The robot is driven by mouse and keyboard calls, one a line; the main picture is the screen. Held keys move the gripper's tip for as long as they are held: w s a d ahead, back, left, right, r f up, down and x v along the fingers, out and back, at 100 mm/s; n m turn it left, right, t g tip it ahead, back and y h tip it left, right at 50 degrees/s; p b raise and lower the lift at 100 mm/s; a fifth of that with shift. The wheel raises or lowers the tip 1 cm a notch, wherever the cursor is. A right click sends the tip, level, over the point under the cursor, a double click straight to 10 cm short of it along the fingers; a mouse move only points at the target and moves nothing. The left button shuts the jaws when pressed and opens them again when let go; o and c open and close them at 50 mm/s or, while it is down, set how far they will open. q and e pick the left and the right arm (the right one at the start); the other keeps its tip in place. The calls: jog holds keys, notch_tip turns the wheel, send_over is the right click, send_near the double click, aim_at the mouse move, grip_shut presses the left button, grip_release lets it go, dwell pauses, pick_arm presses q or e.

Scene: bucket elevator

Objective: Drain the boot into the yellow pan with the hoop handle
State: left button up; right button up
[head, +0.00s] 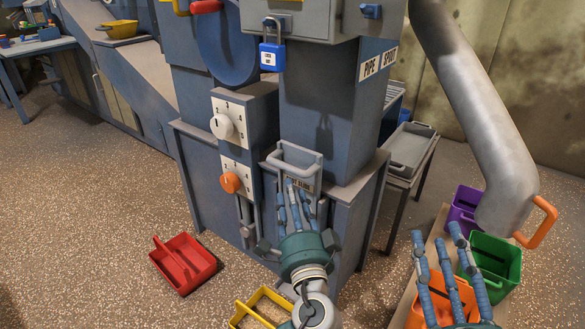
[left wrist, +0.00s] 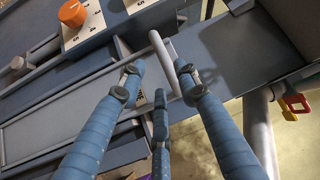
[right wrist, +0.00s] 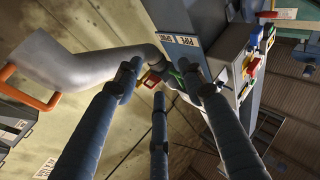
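The boot (head: 345,225) is the blue-grey base housing of the elevator. A grey hoop-shaped pull handle (head: 296,152) sits on its front, above a partly hidden label; it also shows in the left wrist view (left wrist: 163,52). My left gripper (head: 300,192) is at this handle, its fingers spread around the bar with gaps between the tips. A yellow pan (head: 270,296) lies on the floor in front of the boot, partly hidden by my left arm and cut by the frame; its handle shape is unclear. My right gripper (head: 447,240) is open and empty at the lower right.
A red pan (head: 184,263) lies on the floor at left. Purple (head: 463,208), green (head: 492,265) and orange (head: 438,303) bins stand at right below a grey spout pipe (head: 480,110). White (head: 222,126) and orange (head: 229,183) knobs and a blue padlock (head: 272,56) are on the machine.

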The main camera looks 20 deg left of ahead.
aim_at(284, 169)
pick_arm(q)
jog(key=b+x, duration=0.1)
jog(key=x, duration=0.7)
jog(key=shift+w+a, duration=0.2)
jog(key=shift+w, duration=0.1)
jog(key=shift+w+a, duration=0.3)
jog(key=shift+w, duration=0.25)
pick_arm(e)
notch_tip(284, 169, up, 6)
jog(key=s+t+y, duration=0.1)
jog(key=s+t, duration=0.2)
jog(key=shift+a, duration=0.1)
pick_arm(q)
grip_shut()
pick_arm(e)
jog(key=shift+w+f, duration=0.1)
